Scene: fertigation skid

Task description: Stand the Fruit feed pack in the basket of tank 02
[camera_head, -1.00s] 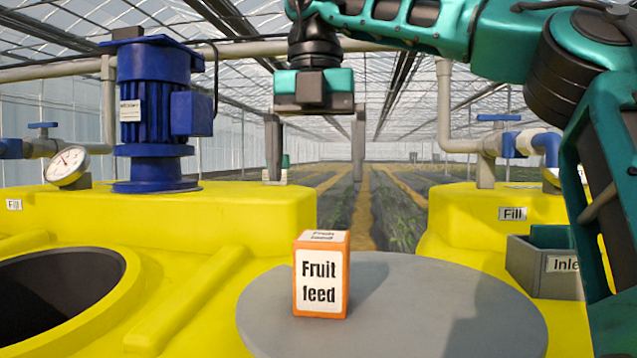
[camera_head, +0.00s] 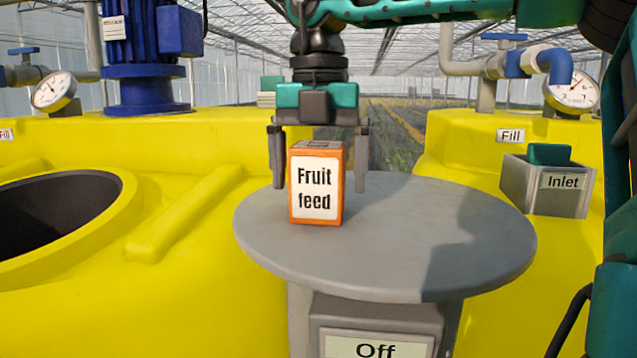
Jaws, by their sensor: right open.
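The Fruit feed pack (camera_head: 316,190), an orange box with a white label, stands upright on the round grey table (camera_head: 450,240). My right gripper (camera_head: 319,188) is open above and around it, one finger on each side of the pack, with a gap at both sides. The fingertips reach down beside the upper and middle part of the pack. A grey open box marked Inlet (camera_head: 547,202) sits on the right yellow tank (camera_head: 455,165), with a green thing (camera_head: 549,154) in it. No tank number is readable, so I cannot tell which is tank 02. My left gripper is not in view.
The left yellow tank (camera_head: 205,200) has a wide dark opening (camera_head: 55,205). A blue motor (camera_head: 140,50), gauges and pipes stand behind. A panel reading Off (camera_head: 375,345) is under the table. The table's right part is clear.

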